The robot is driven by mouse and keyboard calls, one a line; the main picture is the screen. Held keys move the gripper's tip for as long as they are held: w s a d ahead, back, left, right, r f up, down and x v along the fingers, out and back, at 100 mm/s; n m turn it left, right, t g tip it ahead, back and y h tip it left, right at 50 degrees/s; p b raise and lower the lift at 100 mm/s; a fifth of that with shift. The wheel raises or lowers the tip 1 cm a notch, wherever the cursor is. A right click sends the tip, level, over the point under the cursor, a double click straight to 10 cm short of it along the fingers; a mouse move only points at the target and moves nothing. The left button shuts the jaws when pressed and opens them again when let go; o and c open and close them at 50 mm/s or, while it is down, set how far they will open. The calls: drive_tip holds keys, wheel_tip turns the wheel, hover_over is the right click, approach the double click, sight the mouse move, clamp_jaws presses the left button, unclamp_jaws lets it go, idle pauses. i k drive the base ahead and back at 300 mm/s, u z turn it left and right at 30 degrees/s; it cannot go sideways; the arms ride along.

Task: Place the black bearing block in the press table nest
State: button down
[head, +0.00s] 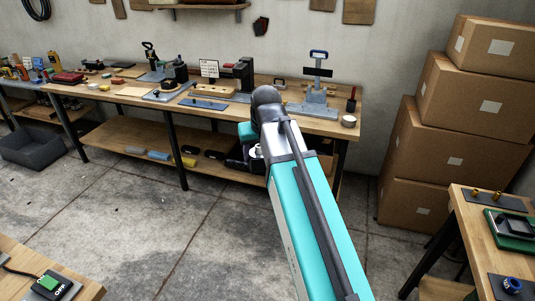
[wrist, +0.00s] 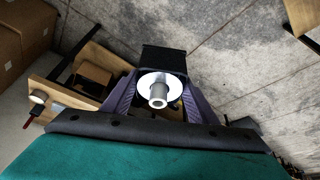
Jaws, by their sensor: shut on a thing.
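In the wrist view the black bearing block (wrist: 164,59) is between the two purple-grey fingers of my gripper (wrist: 158,78), which is shut on it. A white ring with a grey cylinder (wrist: 158,96) shows in front of the block. In the head view my teal arm hides much of my gripper, which is in front of the long workbench (head: 140,94). A press-like stand with a blue handle (head: 318,71) and grey base stands at the bench's right. A dark upright device with a red part (head: 244,74) stands left of it. I cannot make out which holds the nest.
A white cup (head: 349,121) and a red-handled tool (head: 351,100) stand at the bench's right end. Stacked cardboard boxes (head: 440,150) rise to the right. Another table (head: 475,235) is at the lower right. The concrete floor (head: 180,225) before the bench is clear.

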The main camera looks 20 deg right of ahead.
sight(517, 226)
drive_tip(key=z, duration=3)
